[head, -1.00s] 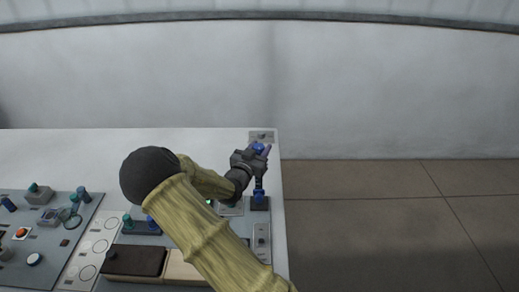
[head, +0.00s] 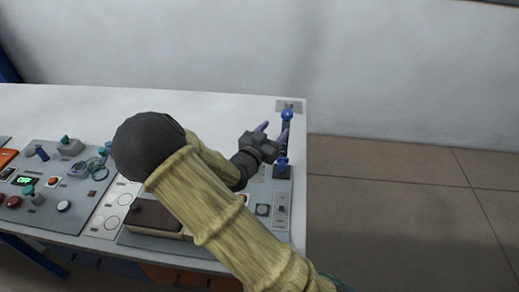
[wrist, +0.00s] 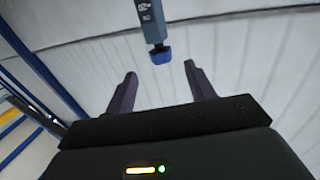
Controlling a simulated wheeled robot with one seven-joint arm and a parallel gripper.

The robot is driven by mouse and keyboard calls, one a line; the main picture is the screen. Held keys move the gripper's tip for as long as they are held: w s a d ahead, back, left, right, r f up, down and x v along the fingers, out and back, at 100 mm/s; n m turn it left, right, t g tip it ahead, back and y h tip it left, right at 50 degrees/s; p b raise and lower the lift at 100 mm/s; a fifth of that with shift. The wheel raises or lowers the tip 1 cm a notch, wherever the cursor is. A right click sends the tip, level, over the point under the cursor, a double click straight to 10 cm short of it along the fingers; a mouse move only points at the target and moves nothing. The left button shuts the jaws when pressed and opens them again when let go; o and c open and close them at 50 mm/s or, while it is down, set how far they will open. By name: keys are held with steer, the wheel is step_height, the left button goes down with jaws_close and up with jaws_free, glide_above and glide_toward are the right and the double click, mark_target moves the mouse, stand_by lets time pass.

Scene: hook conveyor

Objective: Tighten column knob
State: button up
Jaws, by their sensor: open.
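A slim dark column (head: 285,140) stands near the right end of the white table. It has a blue knob (head: 287,114) at its top and a blue part (head: 283,163) low down. My gripper (head: 273,131) is open and empty, just left of the column, with its purple fingers pointing up towards it. In the wrist view a grey post (wrist: 150,20) ends in a blue knob (wrist: 161,55). This knob lies beyond and between the two spread fingertips (wrist: 160,71), apart from both. I cannot tell whether it is the top knob.
The white table (head: 200,105) carries a control panel (head: 85,165) with several buttons and knobs at left. A grey switch box (head: 281,208) is near the right edge. Tiled floor (head: 400,200) is clear at right.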

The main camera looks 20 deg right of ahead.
steer(key=b+v, duration=0.1)
steer(key=v, duration=0.7)
step_height(320, 180, down, 7)
steer(key=s+a+n+g+y, duration=0.15)
steer(key=n+g+y, duration=0.25)
steer(key=y, duration=0.6)
steer(key=s+r+n+g+y, duration=0.1)
steer(key=s+n+g, duration=0.1)
steer(key=s, duration=0.5)
steer(key=s+d+r+n+g+y, duration=0.1)
steer(key=s+r+n+g+y, duration=0.1)
steer(key=s, duration=0.5)
steer(key=shift+s+d+r+n+g, duration=0.2)
steer(key=shift+s+n+g, duration=0.05)
steer(key=shift+n+g, duration=0.5)
